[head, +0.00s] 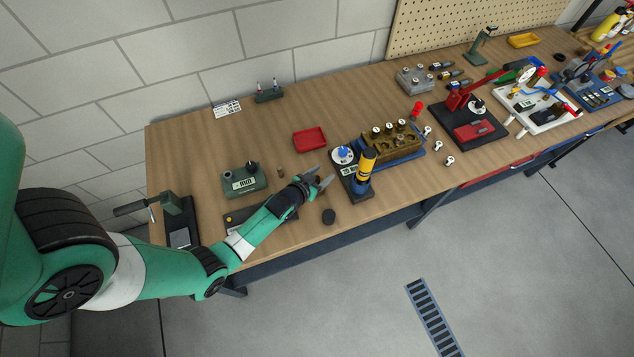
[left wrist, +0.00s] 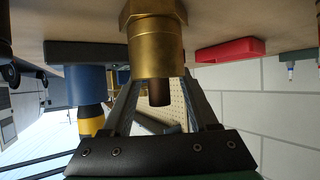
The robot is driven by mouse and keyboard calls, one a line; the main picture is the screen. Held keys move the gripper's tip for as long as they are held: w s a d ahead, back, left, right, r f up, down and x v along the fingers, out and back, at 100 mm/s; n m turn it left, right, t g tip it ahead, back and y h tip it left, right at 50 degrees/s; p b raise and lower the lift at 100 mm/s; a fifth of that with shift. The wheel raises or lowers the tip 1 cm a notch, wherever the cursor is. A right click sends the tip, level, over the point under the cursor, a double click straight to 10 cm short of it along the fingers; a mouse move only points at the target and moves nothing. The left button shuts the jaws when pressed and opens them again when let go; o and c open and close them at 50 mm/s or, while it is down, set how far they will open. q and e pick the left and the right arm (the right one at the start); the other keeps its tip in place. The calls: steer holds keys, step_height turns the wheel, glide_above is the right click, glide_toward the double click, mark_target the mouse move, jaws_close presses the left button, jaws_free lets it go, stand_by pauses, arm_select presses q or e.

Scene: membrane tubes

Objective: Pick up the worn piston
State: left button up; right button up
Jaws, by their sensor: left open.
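My left gripper (head: 320,181) is open over the bench, between the green gauge box and the blue-and-yellow cylinder stand. In the left wrist view the open fingers (left wrist: 160,100) point away, with the bench across the top of the picture. A brass hexagonal part (left wrist: 155,45) with a narrower dark brown end (left wrist: 160,92) shows large in the middle, lined up with the gap between the fingers; I cannot tell whether they touch it. I cannot tell which piece is the worn piston.
A blue-and-yellow cylinder (head: 364,172) stands right of the gripper. A brass block (head: 391,147) stands farther right. The bench's back left is mostly clear.

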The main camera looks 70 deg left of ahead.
arm_select(q)
jaws_close()
steer(key=shift+r, duration=0.1)
stand_by(0.5)
steer(key=shift+r, duration=0.25)
step_height(320, 180, up, 2)
steer(key=shift+r+p, duration=0.25)
steer(key=shift+p, duration=0.55)
steer(key=d+r, duration=0.1)
steer(key=s+d+r+p, duration=0.1)
steer(key=r, duration=0.1)
steer(key=s+d+r+p, duration=0.1)
steer(key=r, duration=0.1)
steer(key=shift+s+d+r, duration=0.2)
steer(key=shift+s+d, duration=0.05)
steer(key=s+d+r, duration=0.4)
steer(key=s+d, duration=0.2)
steer(key=d, duration=0.1)
steer(key=shift+d+r, duration=0.25)
steer(key=shift+d, duration=0.15)
